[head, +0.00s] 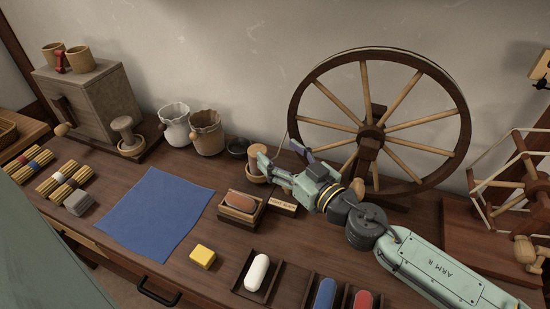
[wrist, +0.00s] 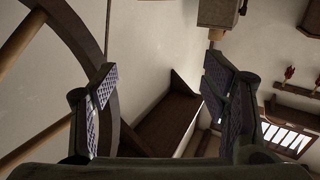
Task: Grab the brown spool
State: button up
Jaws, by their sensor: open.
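A reddish-brown rounded piece (head: 240,202), which looks like the brown spool, lies in a small wooden box (head: 236,217) right of the blue cloth in the head view. My gripper (head: 278,152) is open, above and right of that box in the picture, in front of the big wheel. In the wrist view its two fingers (wrist: 162,82) stand wide apart with nothing between them. The spool does not show in the wrist view. A tan wooden cylinder (head: 257,154) shows by my fingers; I cannot tell how far apart they are.
A large spoked wheel (head: 372,131) stands behind my arm. Blue cloth (head: 157,213), a yellow block (head: 202,256) and white (head: 257,273), blue (head: 325,294) and red (head: 362,300) pieces in trays lie around the box. White (head: 175,125) and brown (head: 207,133) pouches stand behind.

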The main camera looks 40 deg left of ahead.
jog(key=b, duration=0.4)
send_near(252, 146)
jog(key=shift+f+p+x, duration=0.15)
jog(key=shift+p+x, duration=0.6)
jog(key=shift+x, duration=1.35)
jog(key=shift+f+p+x, duration=0.15)
jog(key=shift+p+x, duration=0.6)
jog(key=shift+x, duration=1.3)
jog(key=shift+w, duration=0.15)
jog(key=shift+c, duration=0.3)
jog(key=c, duration=1.2)
jog(key=shift+c, duration=0.2)
jog(key=shift+r, duration=0.1)
